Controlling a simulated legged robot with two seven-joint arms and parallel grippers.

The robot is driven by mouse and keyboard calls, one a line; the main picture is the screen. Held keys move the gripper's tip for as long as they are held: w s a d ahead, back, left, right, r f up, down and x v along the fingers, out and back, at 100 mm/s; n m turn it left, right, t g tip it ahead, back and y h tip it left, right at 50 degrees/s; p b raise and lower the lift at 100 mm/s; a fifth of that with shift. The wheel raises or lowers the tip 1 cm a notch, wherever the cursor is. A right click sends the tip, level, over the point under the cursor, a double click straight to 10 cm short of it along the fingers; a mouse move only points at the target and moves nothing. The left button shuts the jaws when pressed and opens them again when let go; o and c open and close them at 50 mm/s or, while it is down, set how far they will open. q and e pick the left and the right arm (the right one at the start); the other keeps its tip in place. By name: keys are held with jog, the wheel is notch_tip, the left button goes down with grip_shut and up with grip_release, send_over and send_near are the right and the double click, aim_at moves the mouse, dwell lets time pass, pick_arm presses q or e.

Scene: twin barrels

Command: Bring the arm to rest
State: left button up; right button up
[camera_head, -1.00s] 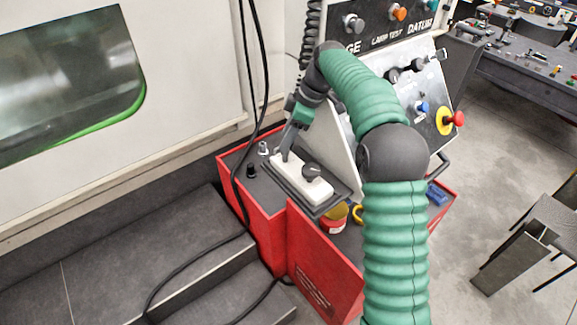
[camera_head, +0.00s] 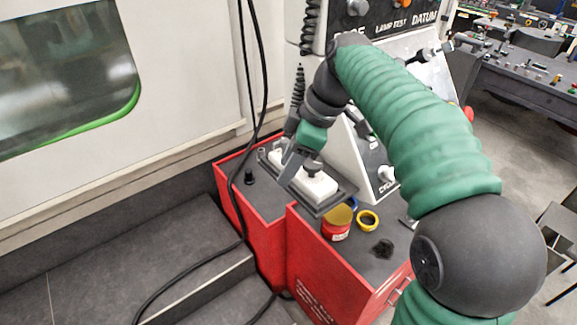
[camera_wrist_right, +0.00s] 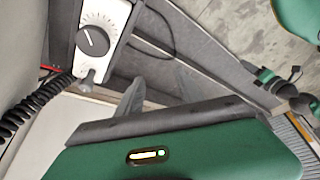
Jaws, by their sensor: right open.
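My right arm enters from the lower right of the head view in a green ribbed sleeve. Its right gripper (camera_head: 287,172) is above the red cabinet, beside a white box with a black knob (camera_head: 318,188) in a dark tray. The fingers partly cover the box, so I cannot tell whether they touch it. In the wrist view the two grey fingers of the right gripper (camera_wrist_right: 158,88) stand apart with nothing between them. There the white box (camera_wrist_right: 115,18) lies beyond them at the upper left. My left gripper is not in the head view.
The red cabinet (camera_head: 335,270) carries a red jar with a yellow lid (camera_head: 336,224) and a yellow ring (camera_head: 368,220). A sloped control panel (camera_head: 372,165) stands behind the arm. Black cables (camera_head: 258,75) hang at left. Grey steps (camera_head: 150,255) are at lower left.

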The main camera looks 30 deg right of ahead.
jog(key=shift+d+f, duration=0.15)
jog(key=s+a+f+m+h+b, duration=0.1)
jog(key=s+a+f+m+b, duration=0.1)
jog(key=f, duration=0.9)
jog(key=s+a+f+m+h+b, duration=0.1)
jog(key=s+a+f+m+b, duration=0.1)
jog(key=f, duration=0.9)
jog(key=s+a+f+m+h+b, duration=0.1)
jog(key=s+a+f+m, duration=0.3)
jog(key=f, duration=0.7)
jog(key=shift+s+f+m+b, duration=0.35)
jog(key=shift+s+m+b, duration=0.4)
jog(key=shift+s+m, duration=0.45)
